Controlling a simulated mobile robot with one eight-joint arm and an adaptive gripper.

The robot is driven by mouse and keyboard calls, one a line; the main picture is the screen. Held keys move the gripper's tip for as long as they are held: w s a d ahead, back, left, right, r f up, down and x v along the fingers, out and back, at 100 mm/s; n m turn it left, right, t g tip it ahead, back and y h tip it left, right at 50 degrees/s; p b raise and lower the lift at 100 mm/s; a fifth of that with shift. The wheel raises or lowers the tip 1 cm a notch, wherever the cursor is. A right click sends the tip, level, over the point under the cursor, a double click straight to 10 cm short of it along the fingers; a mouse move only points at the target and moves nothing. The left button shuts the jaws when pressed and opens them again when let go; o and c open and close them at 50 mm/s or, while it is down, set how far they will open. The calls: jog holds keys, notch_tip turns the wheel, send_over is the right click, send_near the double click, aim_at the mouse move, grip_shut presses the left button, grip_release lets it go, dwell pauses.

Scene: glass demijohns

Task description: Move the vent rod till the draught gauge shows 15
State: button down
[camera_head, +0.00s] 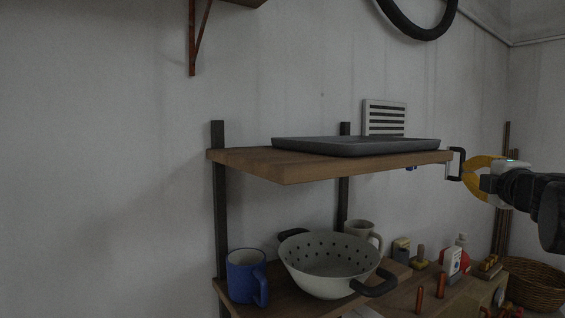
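My gripper (464,170) has yellow fingers and comes in from the right. Its fingertips are apart, one above the other, and point left. They are right at a black bracket-shaped handle (461,164) at the right end of the upper wooden shelf. I cannot tell whether they touch it. A pale upright strip shows on the handle's left side. A pale slatted vent grille (385,118) is on the wall behind the shelf. I cannot make out a vent rod as such, and no draught gauge or reading can be seen.
The upper shelf (290,173) bears a flat dark tray (360,147). Below are a blue mug (245,275), a colander (325,262), a pale mug (359,230) and several small items. A wicker basket (537,285) stands lower right. The wall to the left is bare.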

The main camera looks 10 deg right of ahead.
aim_at(449, 165)
jog(key=p+x, duration=0.1)
jog(key=x, duration=0.3)
jog(key=p+x, duration=0.1)
jog(key=x, duration=0.4)
jog(key=shift+w+d, duration=0.15)
jog(key=shift+d, duration=0.15)
jog(key=shift+s+d, duration=0.25)
jog(key=shift+s, duration=0.4)
